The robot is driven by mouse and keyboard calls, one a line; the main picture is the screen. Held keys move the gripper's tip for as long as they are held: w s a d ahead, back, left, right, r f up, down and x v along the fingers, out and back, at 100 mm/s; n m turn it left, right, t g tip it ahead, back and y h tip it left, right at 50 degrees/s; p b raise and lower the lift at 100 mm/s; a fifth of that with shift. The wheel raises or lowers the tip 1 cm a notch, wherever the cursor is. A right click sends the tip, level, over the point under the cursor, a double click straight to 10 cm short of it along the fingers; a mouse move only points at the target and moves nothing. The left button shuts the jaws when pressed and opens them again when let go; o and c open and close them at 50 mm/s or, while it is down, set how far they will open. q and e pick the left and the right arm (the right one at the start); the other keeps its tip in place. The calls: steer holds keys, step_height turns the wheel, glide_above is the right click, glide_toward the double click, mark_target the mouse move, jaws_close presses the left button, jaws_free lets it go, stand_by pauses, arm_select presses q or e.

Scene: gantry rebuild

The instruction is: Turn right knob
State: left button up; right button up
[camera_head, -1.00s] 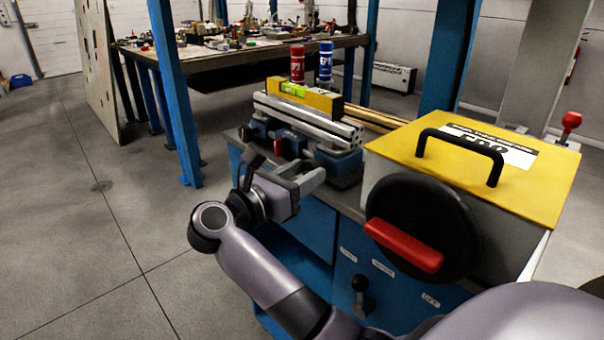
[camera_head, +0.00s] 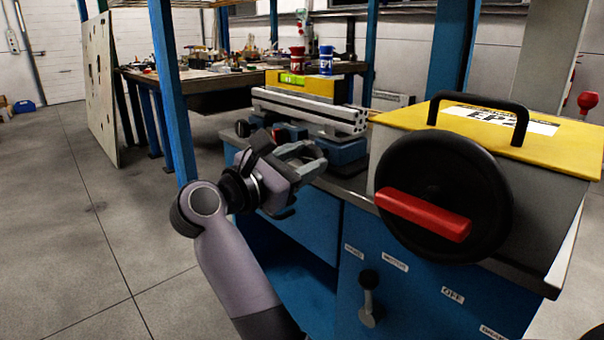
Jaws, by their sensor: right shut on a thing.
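My right gripper (camera_head: 306,158) is at the front of the blue clamp fixture (camera_head: 347,152) on the bench. Its jaws are shut around the right knob, which the fingers hide. Left of it, a dark knob (camera_head: 242,128) shows on the fixture's far end. A small red part (camera_head: 278,135) shows just behind the gripper. The fixture carries a silver aluminium profile (camera_head: 310,112). My left gripper is not in view.
Right of the gripper stands a yellow-topped box (camera_head: 470,125) with a black wheel (camera_head: 445,200) and red handle (camera_head: 423,215). A black lever (camera_head: 368,290) sticks out of the blue cabinet (camera_head: 415,300). The floor at left is clear.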

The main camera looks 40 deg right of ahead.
steer(key=o, duration=1.1)
steer(key=shift+c, duration=0.2)
